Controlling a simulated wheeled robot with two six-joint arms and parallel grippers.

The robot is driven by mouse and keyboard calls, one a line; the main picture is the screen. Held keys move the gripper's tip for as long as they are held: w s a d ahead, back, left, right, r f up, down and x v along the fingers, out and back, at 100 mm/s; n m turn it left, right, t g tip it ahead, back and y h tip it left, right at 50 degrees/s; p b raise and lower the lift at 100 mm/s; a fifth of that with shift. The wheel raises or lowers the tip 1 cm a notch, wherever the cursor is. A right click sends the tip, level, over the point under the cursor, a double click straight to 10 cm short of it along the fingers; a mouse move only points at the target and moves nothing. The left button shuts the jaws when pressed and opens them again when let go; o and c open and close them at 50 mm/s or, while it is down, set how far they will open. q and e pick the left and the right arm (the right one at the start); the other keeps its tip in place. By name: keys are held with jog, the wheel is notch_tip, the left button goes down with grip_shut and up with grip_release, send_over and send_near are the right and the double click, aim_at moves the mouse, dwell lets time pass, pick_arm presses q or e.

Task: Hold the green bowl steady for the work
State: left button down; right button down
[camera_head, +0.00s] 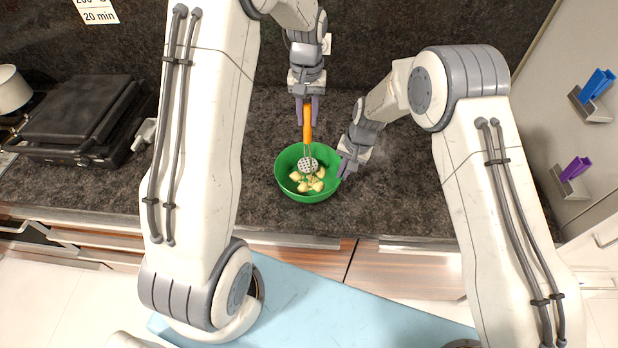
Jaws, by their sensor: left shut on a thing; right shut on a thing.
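The green bowl (312,197) stands upright on the dark countertop, with several pale yellow chunks (299,187) inside. My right gripper (346,169) is shut on the bowl's right rim. My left gripper (307,112) is above the bowl, shut on the orange handle of a masher (308,135). The masher hangs upright, and its round perforated metal head (307,164) is inside the bowl, over the chunks. I cannot tell whether the head touches them. The fingertips on the rim are small and partly hidden.
A black grill-like appliance (75,115) and a pale pot (13,90) stand at the left. A blue clip (598,85) and a purple clip (575,168) are on the right-hand panel. The dark countertop (395,195) is clear right of the bowl.

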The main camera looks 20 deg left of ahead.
aim_at(307, 141)
pick_arm(q)
jog(key=shift+w, duration=0.1)
dwell(0.3)
jog(key=shift+f, duration=2.1)
jog(key=shift+r, duration=1.85)
jog(key=d, duration=0.3)
jog(key=shift+s+d+r, duration=0.3)
jog(key=shift+s+d, duration=0.05)
